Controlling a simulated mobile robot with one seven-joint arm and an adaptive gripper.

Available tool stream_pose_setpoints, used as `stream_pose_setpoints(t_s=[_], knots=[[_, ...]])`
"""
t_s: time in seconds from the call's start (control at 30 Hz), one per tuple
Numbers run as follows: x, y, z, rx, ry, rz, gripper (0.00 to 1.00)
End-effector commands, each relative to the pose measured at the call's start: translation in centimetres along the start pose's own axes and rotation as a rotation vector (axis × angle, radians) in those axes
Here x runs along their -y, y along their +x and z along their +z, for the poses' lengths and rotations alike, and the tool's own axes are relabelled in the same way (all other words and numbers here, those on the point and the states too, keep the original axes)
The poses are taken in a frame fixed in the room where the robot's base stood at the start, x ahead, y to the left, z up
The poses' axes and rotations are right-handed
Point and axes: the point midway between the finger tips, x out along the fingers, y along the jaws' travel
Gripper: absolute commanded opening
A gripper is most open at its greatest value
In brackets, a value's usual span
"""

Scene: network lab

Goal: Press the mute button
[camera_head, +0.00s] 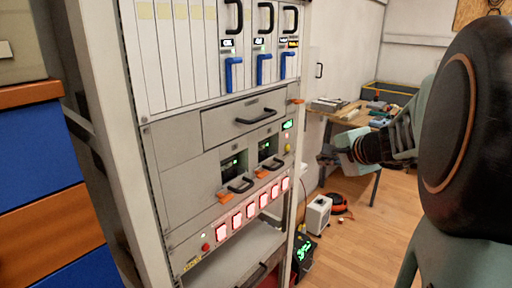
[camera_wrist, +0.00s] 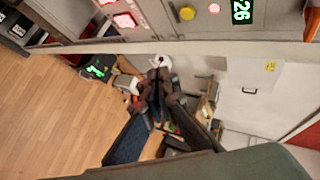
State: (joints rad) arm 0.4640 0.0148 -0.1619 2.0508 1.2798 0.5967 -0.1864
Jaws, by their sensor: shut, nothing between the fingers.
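A grey equipment rack (camera_head: 185,190) fills the left middle of the head view. A yellow round button (camera_head: 288,148) sits on its right edge strip, below a small green display (camera_head: 288,125). The yellow button (camera_wrist: 187,13) also shows at the top of the wrist view, beside a lit red lamp (camera_wrist: 214,8) and a green display reading 26 (camera_wrist: 241,11). A small red button (camera_head: 205,247) is at the lower left of the lit row. I cannot read which control is labelled mute. My gripper (camera_head: 326,155) is shut and empty, right of the rack and apart from it.
Lit red-white switches (camera_head: 250,210) line the lower panel, with drawer handles (camera_head: 256,116) and blue levers (camera_head: 264,68) above. A wooden workbench (camera_head: 350,119) stands behind my gripper. A white box (camera_head: 318,215) stands on the floor. Open wooden floor (camera_head: 365,240) lies right of the rack.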

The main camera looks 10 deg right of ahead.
Motion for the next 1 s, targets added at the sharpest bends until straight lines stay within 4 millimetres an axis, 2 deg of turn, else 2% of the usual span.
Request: stream_pose_setpoints(t_s=[0.3, 0.5, 1.0], knots=[[2.4, 3.1, 2.3, 0.003, -0.001, 0.002, 0.00], [3.3, 4.7, 3.4, 0.001, -0.001, 0.002, 0.00], [3.9, 5.4, 4.0, 0.000, 0.000, 0.001, 0.00]])
